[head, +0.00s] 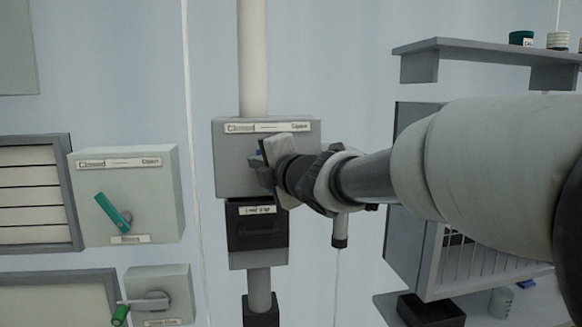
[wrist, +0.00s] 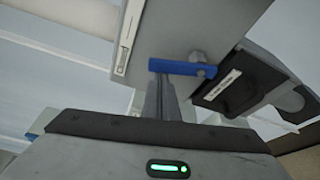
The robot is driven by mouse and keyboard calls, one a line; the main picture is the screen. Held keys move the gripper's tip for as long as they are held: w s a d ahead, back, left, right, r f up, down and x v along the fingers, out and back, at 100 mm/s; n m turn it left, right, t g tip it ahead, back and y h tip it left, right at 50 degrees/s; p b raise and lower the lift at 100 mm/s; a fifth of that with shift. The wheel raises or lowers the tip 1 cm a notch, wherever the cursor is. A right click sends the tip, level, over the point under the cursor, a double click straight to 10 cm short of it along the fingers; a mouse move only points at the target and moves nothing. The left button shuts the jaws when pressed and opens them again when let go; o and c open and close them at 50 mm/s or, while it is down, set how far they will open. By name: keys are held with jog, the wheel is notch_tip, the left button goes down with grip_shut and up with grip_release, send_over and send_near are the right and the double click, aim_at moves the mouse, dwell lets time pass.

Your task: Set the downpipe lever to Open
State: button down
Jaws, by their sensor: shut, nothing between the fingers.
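The downpipe box (head: 233,180) is a grey box on the vertical pipe, with a strip marked Closed at left and Open at right. Its blue lever (wrist: 180,68) shows in the wrist view, running from its pivot toward the strip (wrist: 130,36). In the head view my gripper hides most of the lever; only a small blue bit (head: 257,152) shows. My gripper (head: 262,160) is shut and empty in front of the box. In the wrist view its fingertips (wrist: 160,78) are right at the lever's free end; I cannot tell whether they touch it.
Below the box is a black unit (head: 250,228) with a handwritten label. At left are a box with a green lever (head: 113,212) and a lower box with a green-tipped lever (head: 140,305). A shelf (head: 480,50) and grey cabinet (head: 405,240) stand at right.

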jog(key=shift+w+d+r+m+t+y+b, duration=0.15)
jog(key=shift+d+m+t+b, duration=0.5)
jog(key=shift+m+b, duration=0.7)
jog(key=shift+w+d+m+t+y+b, duration=0.3)
jog(key=shift+d+m+b, duration=0.65)
jog(key=shift+m, duration=0.85)
jog(key=shift+w+d+r+m+t+y+b, duration=0.15)
jog(key=shift+d+m+t+b, duration=0.5)
jog(key=shift+m+b, duration=0.7)
jog(key=shift+d+m, duration=0.15)
jog(key=shift+m, duration=0.15)
